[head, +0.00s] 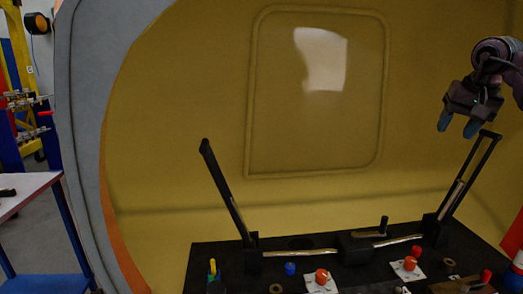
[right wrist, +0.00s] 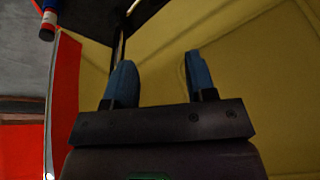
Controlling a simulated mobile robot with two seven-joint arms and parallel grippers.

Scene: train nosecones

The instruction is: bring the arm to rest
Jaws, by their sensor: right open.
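My right gripper (head: 459,127) is at the upper right of the head view, with blue fingertips pointing down. It is open and empty, just above and left of the top of the right lever (head: 468,176). In the right wrist view its two blue fingers (right wrist: 158,82) stand apart with nothing between them. A dark bar, seemingly part of a lever, shows behind the left finger there. My left gripper is in neither view.
A black console (head: 220,256) spans the bottom, with a tilted left lever (head: 225,195), orange-red knobs (head: 321,277) and a blue knob (head: 290,268). A yellow curved wall with a window panel (head: 315,95) stands behind. A table (head: 25,188) is at far left.

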